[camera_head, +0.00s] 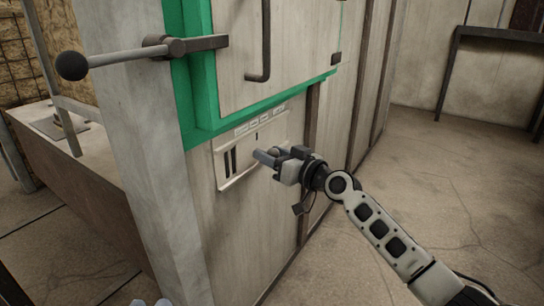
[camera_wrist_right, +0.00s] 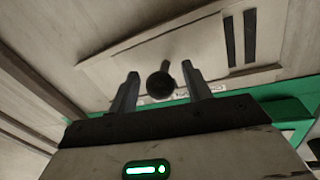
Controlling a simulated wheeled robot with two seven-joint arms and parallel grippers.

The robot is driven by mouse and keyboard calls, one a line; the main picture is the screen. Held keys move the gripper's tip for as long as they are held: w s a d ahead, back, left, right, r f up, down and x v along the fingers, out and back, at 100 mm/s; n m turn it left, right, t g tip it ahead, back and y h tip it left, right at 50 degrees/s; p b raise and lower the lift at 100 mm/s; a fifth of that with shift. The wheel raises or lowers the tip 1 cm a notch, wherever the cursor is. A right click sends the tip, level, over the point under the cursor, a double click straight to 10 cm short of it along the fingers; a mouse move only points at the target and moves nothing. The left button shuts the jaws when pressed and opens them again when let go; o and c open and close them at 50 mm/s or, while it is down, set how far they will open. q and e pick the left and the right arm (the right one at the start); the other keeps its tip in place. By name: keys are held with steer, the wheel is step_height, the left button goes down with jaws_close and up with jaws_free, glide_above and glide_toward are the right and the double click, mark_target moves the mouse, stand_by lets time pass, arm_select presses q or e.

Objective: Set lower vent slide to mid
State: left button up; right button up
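The lower vent is a pale framed plate (camera_head: 240,178) on the cabinet front below the green frame, with two dark vertical slots at its left. In the right wrist view the plate (camera_wrist_right: 120,62) carries a dark round slide knob (camera_wrist_right: 160,86) on a short stem. My right gripper (camera_head: 274,156) is at the right part of the plate and hides the knob in the head view. In the wrist view its two fingers (camera_wrist_right: 160,92) are open on either side of the knob, with gaps on both sides. A pale tip of my left gripper (camera_head: 150,302) shows at the bottom edge; its fingers are unclear.
Above the vent is a green-framed door (camera_head: 230,50) with a vertical bar handle (camera_head: 264,45). A lever with a black ball (camera_head: 72,65) sticks out to the left. The floor (camera_head: 450,150) at the right is open, with a dark table (camera_head: 495,33) behind.

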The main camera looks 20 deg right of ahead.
arm_select(q)
steer(key=shift+w+r, duration=0.15)
arm_select(e)
steer(key=v, duration=1.6)
